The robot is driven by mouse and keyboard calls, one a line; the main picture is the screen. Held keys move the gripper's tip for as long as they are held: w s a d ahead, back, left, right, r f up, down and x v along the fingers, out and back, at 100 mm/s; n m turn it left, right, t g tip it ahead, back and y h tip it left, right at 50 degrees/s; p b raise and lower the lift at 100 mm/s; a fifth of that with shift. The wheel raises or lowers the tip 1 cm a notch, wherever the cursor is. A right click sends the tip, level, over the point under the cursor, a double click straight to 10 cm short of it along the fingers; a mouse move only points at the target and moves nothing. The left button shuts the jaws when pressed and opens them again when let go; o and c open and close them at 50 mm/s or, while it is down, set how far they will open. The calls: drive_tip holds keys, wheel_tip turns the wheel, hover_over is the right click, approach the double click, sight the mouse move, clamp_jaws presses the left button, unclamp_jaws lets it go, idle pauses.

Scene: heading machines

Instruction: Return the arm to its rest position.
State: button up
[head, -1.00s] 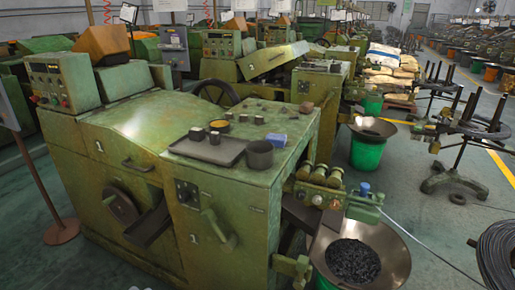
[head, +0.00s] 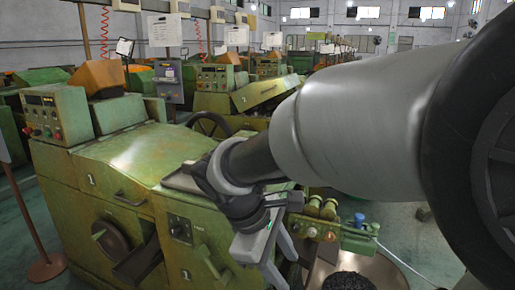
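My arm (head: 350,115) reaches in from the right edge across the middle of the head view. Its dark wrist (head: 235,180) bends down in front of the green machine (head: 110,170). My gripper (head: 265,255) hangs below the wrist as pale grey parts, in front of the machine's right front corner. I see nothing held in it, but its fingertips are not clear enough to tell the opening. Only a light corner of a tray (head: 180,180) shows left of the wrist.
A metal bowl (head: 400,278) of dark small parts stands low right of the gripper. Brass-coloured rollers and a blue-capped fitting (head: 359,219) stick out from the machine's right side. More green machines stand behind. Floor (head: 20,240) shows at the far left.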

drive_tip(key=s+d+r+m+t+y, duration=0.4)
drive_tip(key=s+d+r+m+y, duration=0.15)
drive_tip(key=s+d+m, duration=0.6)
wheel_tip(320, 180, up, 18)
drive_tip(key=w+a+m+p, duration=0.1)
drive_tip(key=a+p, duration=0.1)
drive_tip(key=p, duration=1.5)
drive_tip(key=shift+w+a+m+h+p, duration=0.15)
drive_tip(key=shift+a+m+h+p, duration=0.2)
drive_tip(key=shift+p, duration=0.05)
drive_tip(key=shift+f, duration=0.15)
drive_tip(key=shift+a, duration=0.1)
